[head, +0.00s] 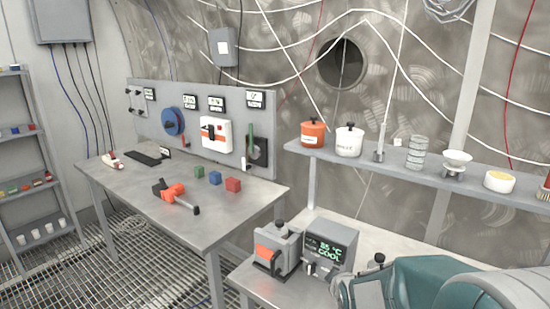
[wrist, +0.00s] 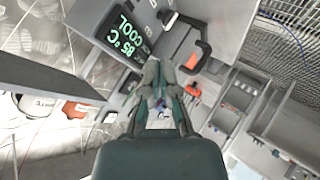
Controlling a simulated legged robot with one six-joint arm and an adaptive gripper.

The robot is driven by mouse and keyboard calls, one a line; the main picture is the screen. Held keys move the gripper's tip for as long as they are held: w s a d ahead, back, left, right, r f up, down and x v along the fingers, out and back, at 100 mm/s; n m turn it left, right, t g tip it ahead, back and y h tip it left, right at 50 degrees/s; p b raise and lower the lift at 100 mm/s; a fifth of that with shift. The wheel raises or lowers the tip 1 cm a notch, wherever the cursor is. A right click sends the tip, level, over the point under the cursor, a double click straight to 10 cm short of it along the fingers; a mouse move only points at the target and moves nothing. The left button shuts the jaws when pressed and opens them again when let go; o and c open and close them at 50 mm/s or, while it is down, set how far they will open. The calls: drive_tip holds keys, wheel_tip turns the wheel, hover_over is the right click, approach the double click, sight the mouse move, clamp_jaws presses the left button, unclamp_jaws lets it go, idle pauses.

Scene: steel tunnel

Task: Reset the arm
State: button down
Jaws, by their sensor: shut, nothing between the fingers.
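My gripper (wrist: 159,68) shows in the wrist view with its grey fingers together and nothing between them. Behind the fingertips, in the wrist view, are the small bench with the heater-like display box (wrist: 125,35), reading "85 °C COOL", and a grey device with an orange face and black handle (wrist: 190,42). In the head view my teal and grey arm (head: 430,283) is folded low at the bottom right, in front of the small bench. The fingertips cannot be made out clearly there.
A metal table (head: 130,188) at left holds an orange-black tool (head: 173,191) and green, blue and red cubes (head: 233,184). The display box (head: 330,245) and grey device (head: 277,247) stand close left of my arm. A shelf (head: 400,170) with pots and cups runs above it.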

drive_tip(key=s+r+m+g, duration=0.2)
drive_tip(key=s+r+m, duration=0.2)
drive_tip(key=s, duration=0.9)
drive_tip(key=s+r+m+g, duration=0.2)
drive_tip(key=s+r+m, duration=0.3)
drive_tip(key=s, duration=0.9)
wheel_tip(320, 180, up, 3)
drive_tip(key=shift+d+f+g, duration=0.15)
drive_tip(key=shift+f+g, duration=0.05)
drive_tip(key=shift+g, duration=0.2)
